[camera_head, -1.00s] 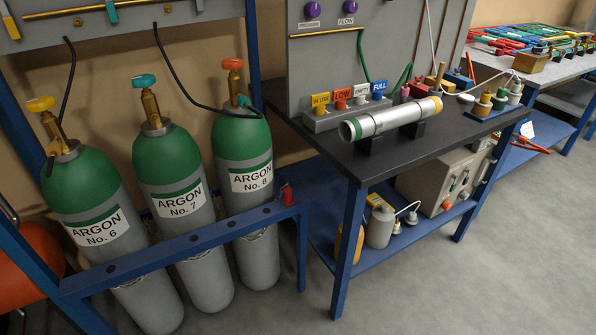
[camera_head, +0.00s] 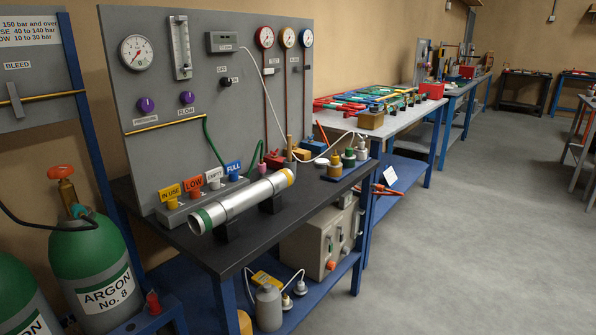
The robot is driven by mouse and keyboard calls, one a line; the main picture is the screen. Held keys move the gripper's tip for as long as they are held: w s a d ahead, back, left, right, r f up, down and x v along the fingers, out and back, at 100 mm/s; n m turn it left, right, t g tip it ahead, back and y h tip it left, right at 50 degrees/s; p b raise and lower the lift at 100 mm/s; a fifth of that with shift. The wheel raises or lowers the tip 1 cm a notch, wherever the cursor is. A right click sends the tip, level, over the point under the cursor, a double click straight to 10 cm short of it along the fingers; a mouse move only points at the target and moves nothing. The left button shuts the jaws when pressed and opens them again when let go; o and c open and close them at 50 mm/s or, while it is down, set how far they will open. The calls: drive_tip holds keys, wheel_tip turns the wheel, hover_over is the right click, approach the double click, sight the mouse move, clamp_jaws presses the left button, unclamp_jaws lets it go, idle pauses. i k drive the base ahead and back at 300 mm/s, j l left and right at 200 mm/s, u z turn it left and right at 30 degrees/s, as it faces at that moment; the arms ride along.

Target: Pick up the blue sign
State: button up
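The blue sign (camera_head: 233,167), lettered FULL, stands upright at the right end of a row of small signs on a grey holder block (camera_head: 205,202). The block sits on the black bench top against the grey gauge panel. To its left in the row are a white EMPTY sign (camera_head: 213,175), a red LOW sign (camera_head: 193,184) and a yellow IN USE sign (camera_head: 170,192). A green hose hangs down the panel just behind the blue sign. My gripper is not in view.
A metal tube (camera_head: 240,203) lies on black supports in front of the signs. The black bench (camera_head: 190,245) has bottles and fittings at its right end. Argon cylinders (camera_head: 95,265) stand at left. The grey floor (camera_head: 460,220) at right is open.

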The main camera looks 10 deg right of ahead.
sight(230, 169)
drive_tip(key=i+l+u, duration=0.3)
drive_tip(key=l, duration=0.6)
drive_tip(key=l+u, duration=0.3)
drive_tip(key=l, duration=0.55)
drive_tip(key=i+l+u, duration=0.1)
drive_tip(key=l+u, duration=0.2)
drive_tip(key=l, duration=0.65)
drive_tip(key=i, duration=1.45)
